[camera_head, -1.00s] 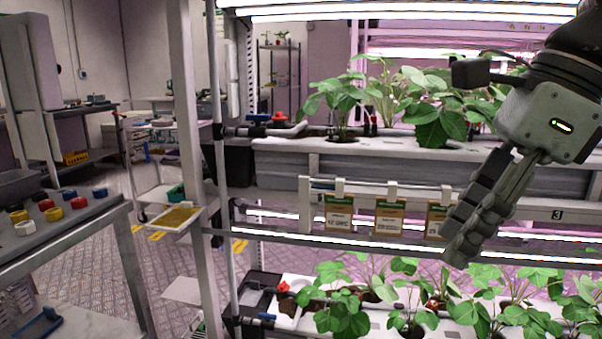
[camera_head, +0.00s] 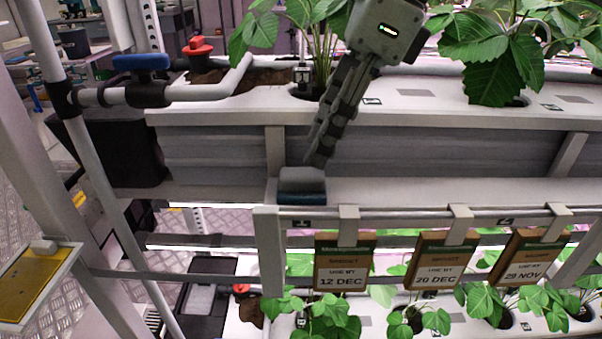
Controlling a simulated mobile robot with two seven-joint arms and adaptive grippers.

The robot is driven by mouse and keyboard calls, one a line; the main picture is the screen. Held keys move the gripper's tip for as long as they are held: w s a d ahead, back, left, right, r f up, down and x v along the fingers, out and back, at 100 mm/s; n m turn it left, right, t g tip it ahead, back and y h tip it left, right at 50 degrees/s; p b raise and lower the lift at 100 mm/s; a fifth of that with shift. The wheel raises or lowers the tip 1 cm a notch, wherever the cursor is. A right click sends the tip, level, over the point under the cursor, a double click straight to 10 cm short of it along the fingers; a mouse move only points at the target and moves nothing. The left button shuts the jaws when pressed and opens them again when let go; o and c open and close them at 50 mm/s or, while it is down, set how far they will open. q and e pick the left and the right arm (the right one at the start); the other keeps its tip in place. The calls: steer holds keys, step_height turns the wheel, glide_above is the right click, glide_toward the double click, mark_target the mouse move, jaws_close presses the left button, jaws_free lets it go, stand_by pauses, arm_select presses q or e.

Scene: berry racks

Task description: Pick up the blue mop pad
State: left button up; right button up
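A small blue-grey pad (camera_head: 302,184), which looks like the blue mop pad, lies on the white ledge at the left end of the rail with the hanging tags. My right gripper (camera_head: 319,158) reaches down from the top, its fingertips at the pad's upper edge. Its fingers are seen edge-on and overlap, so I cannot tell whether they are apart or whether they touch the pad. My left gripper is not in view.
Wooden date tags (camera_head: 344,268) hang from the rail right of the pad. Leafy plants (camera_head: 490,50) grow in the white trough behind. White pipes with a blue valve (camera_head: 140,62) and a red valve (camera_head: 198,45) are at the upper left. A yellow sticky panel (camera_head: 30,285) is at the lower left.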

mark_target(305, 171)
steer(key=shift+s+a+f, duration=0.25)
steer(key=shift+s+f, duration=0.25)
steer(key=shift+s, duration=0.1)
steer(key=x, duration=0.2)
steer(key=shift+f, duration=0.25)
steer(key=shift+a+f, duration=0.15)
steer(key=shift+f, duration=0.4)
steer(key=shift+w, duration=0.25)
jaws_close()
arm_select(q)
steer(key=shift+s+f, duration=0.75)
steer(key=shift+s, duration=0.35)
arm_select(e)
steer(key=shift+w+r, duration=0.1)
steer(key=shift+r, duration=0.05)
